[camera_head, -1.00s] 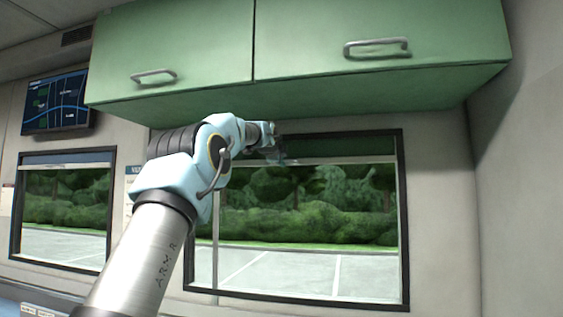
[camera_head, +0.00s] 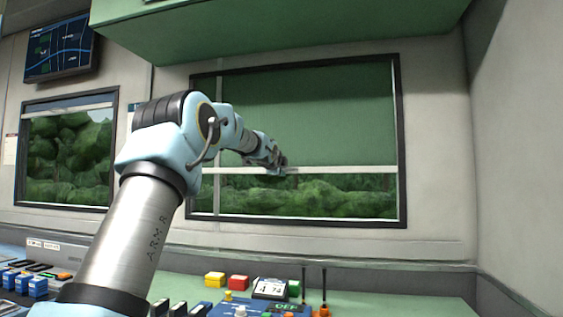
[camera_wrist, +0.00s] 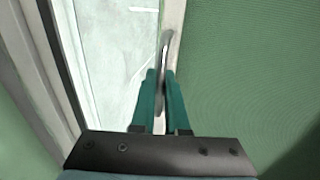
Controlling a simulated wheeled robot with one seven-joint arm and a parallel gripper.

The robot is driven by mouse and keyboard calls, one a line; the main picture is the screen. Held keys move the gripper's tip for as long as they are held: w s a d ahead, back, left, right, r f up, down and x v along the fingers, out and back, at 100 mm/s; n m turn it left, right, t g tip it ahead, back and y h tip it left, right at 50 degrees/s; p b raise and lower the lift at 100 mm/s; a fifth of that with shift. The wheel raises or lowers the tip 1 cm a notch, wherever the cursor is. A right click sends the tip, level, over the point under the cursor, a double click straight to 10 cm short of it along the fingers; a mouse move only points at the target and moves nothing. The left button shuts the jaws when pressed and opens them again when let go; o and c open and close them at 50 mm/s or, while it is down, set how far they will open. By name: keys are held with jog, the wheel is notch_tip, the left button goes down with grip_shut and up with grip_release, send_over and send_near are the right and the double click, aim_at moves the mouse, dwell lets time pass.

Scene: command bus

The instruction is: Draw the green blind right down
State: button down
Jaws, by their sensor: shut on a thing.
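The green blind (camera_head: 310,115) hangs over the upper part of the right-hand window. Its pale bottom bar (camera_head: 345,170) lies about two thirds of the way down, with a strip of hedge showing below it. The blind also fills the right of the wrist view (camera_wrist: 250,70). My gripper (camera_head: 280,167) is at the bottom bar, left of its middle in the picture. In the wrist view, my gripper's teal fingers (camera_wrist: 160,88) are shut on a grey curved pull (camera_wrist: 165,50) beside the pale bar. The fingers hide part of the pull.
The dark window frame (camera_head: 402,150) surrounds the blind. Below is a green desk with yellow and red buttons (camera_head: 238,282), a small display (camera_head: 270,289) and two upright levers (camera_head: 323,290). A green cabinet (camera_head: 270,25) hangs above. A second window (camera_head: 70,150) is at left.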

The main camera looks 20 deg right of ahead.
notch_tip(320, 180, down, 22)
jog(key=b, duration=1.2)
jog(key=shift+a+r+b, duration=0.1)
jog(key=shift+b, duration=0.2)
jog(key=c, duration=1.1)
grip_release()
jog(key=shift+o, duration=0.9)
jog(key=v, duration=1)
jog(key=shift+s+b, duration=0.35)
jog(key=shift+a, duration=0.1)
